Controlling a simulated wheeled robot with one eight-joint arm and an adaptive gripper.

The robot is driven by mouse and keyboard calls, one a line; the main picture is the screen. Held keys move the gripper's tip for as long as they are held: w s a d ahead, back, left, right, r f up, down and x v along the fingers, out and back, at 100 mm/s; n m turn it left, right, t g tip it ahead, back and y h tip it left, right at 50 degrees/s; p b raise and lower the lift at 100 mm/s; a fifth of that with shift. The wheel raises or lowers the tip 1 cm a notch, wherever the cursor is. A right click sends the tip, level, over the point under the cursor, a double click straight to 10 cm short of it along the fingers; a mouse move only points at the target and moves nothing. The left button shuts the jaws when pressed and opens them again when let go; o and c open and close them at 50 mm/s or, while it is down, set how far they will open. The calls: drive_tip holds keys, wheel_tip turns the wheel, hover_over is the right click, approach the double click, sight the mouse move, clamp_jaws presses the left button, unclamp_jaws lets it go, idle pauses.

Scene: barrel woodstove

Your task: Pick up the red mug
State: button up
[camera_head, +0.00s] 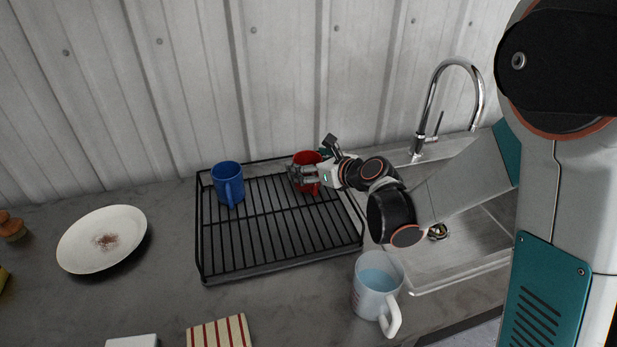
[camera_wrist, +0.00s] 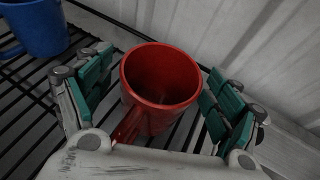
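The red mug (camera_head: 307,158) stands upright on the black dish rack, near its back right corner. In the wrist view the red mug (camera_wrist: 163,84) is between the two fingers, with its handle pointing down toward the palm. My gripper (camera_wrist: 155,92) is open around the mug, with a visible gap on each side. In the head view my gripper (camera_head: 304,178) reaches in from the right and hides part of the mug.
The blue mug (camera_head: 228,183) stands left on the rack (camera_head: 262,266); it also shows in the wrist view (camera_wrist: 36,28). A sink with a tap (camera_head: 430,110) is right. A measuring jug (camera_head: 377,287) stands in front. A plate (camera_head: 80,250) lies left. A corrugated wall (camera_head: 130,80) rises close behind.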

drive_tip(key=c, duration=1.2)
drive_tip(key=shift+r, duration=0.15)
